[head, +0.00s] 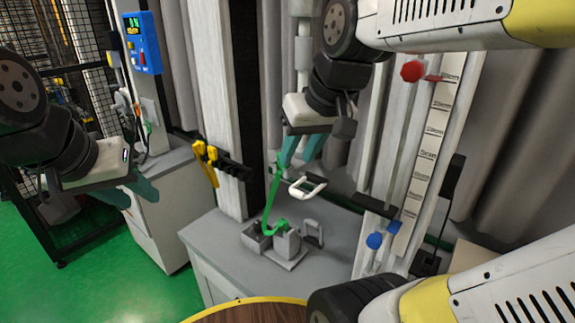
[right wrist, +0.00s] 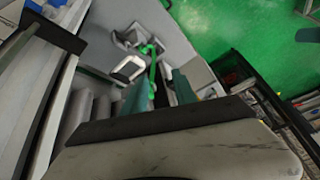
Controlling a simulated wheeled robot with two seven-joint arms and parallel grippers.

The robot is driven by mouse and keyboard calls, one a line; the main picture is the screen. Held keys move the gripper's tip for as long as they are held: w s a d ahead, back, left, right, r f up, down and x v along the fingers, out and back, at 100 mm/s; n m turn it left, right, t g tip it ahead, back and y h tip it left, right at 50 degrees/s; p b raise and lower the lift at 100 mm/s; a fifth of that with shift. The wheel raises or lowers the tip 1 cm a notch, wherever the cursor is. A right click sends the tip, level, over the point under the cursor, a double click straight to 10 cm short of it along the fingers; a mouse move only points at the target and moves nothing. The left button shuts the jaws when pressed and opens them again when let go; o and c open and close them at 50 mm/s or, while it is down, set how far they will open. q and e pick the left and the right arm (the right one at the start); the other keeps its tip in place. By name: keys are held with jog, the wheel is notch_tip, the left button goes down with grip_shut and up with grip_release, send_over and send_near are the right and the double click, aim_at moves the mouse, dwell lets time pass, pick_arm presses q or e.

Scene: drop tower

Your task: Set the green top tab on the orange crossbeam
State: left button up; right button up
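A green piece with a long thin stem and a hooked lower end, likely the green top tab (head: 270,205), stands over a grey block fixture on the grey cabinet top. It also shows in the right wrist view (right wrist: 152,68), beside the fingers. My right gripper (head: 301,150) points down above the fixture. Its teal fingers are apart, and the stem's upper end is close to the left finger; contact cannot be told. The fingers also show in the right wrist view (right wrist: 160,95). My left gripper (head: 130,194) is open and empty at the left. I cannot make out an orange crossbeam.
The grey fixture (head: 257,241) sits on the cabinet top. A white loop handle (head: 308,187) is just below my right gripper. A yellow clamp (head: 206,165) is on the white column. A scaled rail (head: 428,150) with red and blue knobs stands right.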

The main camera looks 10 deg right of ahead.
jog(key=shift+m+t, duration=0.5)
jog(key=shift+m, duration=0.1)
jog(key=s, duration=0.1)
jog(key=s+f, duration=0.2)
jog(key=shift+s+a+f, duration=0.2)
jog(key=shift+a+f, duration=0.05)
jog(key=shift+a, duration=0.05)
dwell(0.4)
